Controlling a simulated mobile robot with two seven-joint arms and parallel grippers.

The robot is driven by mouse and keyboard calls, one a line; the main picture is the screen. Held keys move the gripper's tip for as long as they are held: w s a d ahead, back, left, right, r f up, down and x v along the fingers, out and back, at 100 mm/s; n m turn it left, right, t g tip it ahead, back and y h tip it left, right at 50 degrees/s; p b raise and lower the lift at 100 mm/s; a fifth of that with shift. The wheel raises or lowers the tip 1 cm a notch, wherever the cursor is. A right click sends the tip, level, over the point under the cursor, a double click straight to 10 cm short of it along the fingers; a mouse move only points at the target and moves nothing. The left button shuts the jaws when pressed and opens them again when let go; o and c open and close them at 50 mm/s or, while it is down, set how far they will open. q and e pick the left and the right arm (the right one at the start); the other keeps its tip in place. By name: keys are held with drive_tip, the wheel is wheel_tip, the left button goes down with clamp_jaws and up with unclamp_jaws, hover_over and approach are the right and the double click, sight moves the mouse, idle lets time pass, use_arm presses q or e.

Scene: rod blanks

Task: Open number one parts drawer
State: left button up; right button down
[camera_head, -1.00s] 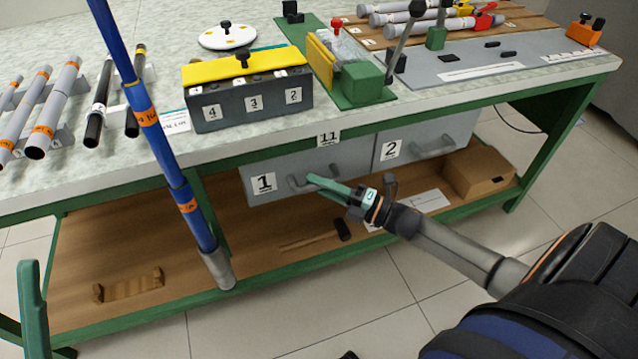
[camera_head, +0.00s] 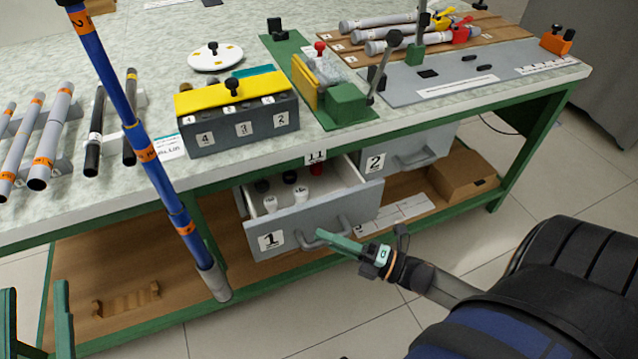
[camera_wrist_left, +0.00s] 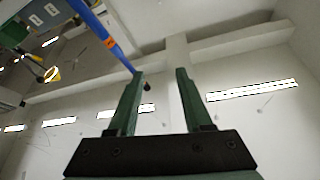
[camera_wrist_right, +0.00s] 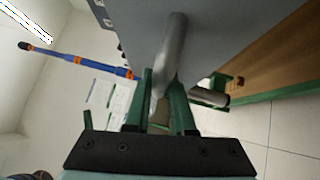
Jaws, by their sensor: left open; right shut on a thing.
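The number one parts drawer (camera_head: 300,229) is grey with a "1" label and stands pulled out under the bench top. Several small white and dark parts and a red one show inside it. My right gripper (camera_head: 328,240) is shut on the drawer's handle (camera_head: 343,228); in the right wrist view the handle (camera_wrist_right: 172,50) runs between the fingers (camera_wrist_right: 160,100). My left gripper (camera_head: 38,310) is open and empty at the lower left, away from the bench; its two fingers (camera_wrist_left: 157,95) stand apart in the left wrist view.
Drawer number two (camera_head: 410,150) is shut, right of drawer one. A cardboard box (camera_head: 462,172) and a wooden cradle (camera_head: 126,300) lie on the lower shelf (camera_head: 100,250).

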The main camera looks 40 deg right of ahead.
use_arm(q)
wheel_tip(320, 180, down, 14)
drive_tip(key=w+n+g+y+p, duration=0.1)
drive_tip(key=n+g+y+p, duration=0.1)
drive_tip(key=n+g+y, duration=0.1)
drive_tip(key=shift+w+a+r+g+y, duration=0.2)
drive_tip(key=shift+a+g+y, duration=0.25)
drive_tip(key=shift+g, duration=0.65)
use_arm(e)
drive_tip(key=s+a, duration=0.1)
drive_tip(key=s, duration=0.6)
drive_tip(key=shift+a, duration=0.3)
drive_tip(key=c, duration=0.8)
unclamp_jaws()
drive_tip(key=shift+o, duration=0.2)
use_arm(q)
drive_tip(key=shift+w+d+r+t, duration=0.15)
drive_tip(key=shift+r+t, duration=0.25)
drive_tip(key=shift+r, duration=0.4)
use_arm(e)
drive_tip(key=v, duration=1.2)
drive_tip(key=shift+s, duration=0.25)
